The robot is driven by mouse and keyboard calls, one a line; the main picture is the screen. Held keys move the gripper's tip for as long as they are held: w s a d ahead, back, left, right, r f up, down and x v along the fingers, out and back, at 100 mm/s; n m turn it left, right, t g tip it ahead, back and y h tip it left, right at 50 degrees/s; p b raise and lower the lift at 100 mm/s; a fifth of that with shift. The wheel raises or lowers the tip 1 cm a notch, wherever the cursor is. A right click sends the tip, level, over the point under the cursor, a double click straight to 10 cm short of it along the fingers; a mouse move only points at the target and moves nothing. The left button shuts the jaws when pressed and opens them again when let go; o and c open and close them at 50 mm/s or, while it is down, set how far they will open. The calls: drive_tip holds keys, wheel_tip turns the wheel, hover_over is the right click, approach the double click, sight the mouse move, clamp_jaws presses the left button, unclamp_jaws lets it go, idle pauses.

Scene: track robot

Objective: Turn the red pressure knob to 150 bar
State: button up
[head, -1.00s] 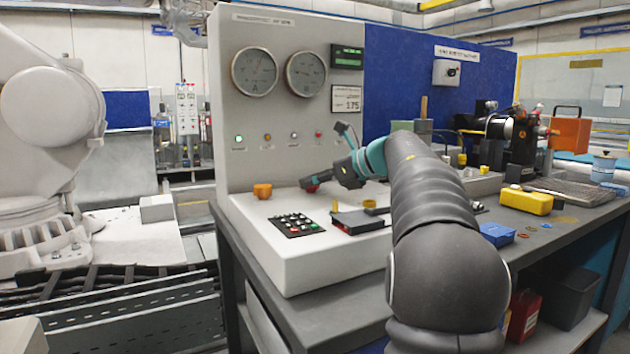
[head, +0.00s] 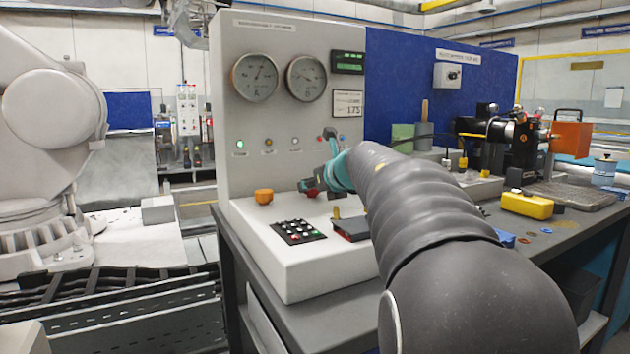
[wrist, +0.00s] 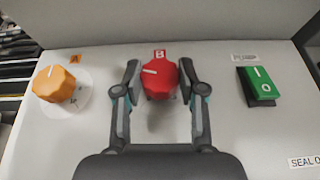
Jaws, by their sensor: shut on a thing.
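The red knob (wrist: 160,82), under a red B label, sits on the light console top. Its white pointer line points left and slightly up in the wrist view. My gripper (wrist: 160,72) has one finger on each side of the knob and is shut on it. In the head view my gripper (head: 318,184) is at the console, with the red knob (head: 312,193) partly hidden by it. Two round gauges, the left one (head: 254,77) and the right one (head: 306,77), are on the upright panel; their readings are too small to tell. A plate (head: 347,104) seems to show 175.
An orange knob (wrist: 55,84) marked A is left of the red knob, and a green rocker switch (wrist: 260,84) is right. A keypad (head: 298,231) lies in front. A yellow box (head: 527,203) and a black machine (head: 508,140) stand farther right on the bench.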

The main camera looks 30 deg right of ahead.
drive_tip(key=shift+a+m+h, duration=0.1)
drive_tip(key=shift+m+h, duration=0.5)
drive_tip(key=shift+h, duration=0.1)
drive_tip(key=shift+m+h, duration=0.8)
drive_tip(key=shift+h, duration=0.1)
drive_tip(key=o, duration=1.2)
drive_tip(key=shift+c, duration=0.2)
drive_tip(key=v, duration=1.2)
drive_tip(key=shift+w+r, duration=0.1)
drive_tip(key=shift+r, duration=0.05)
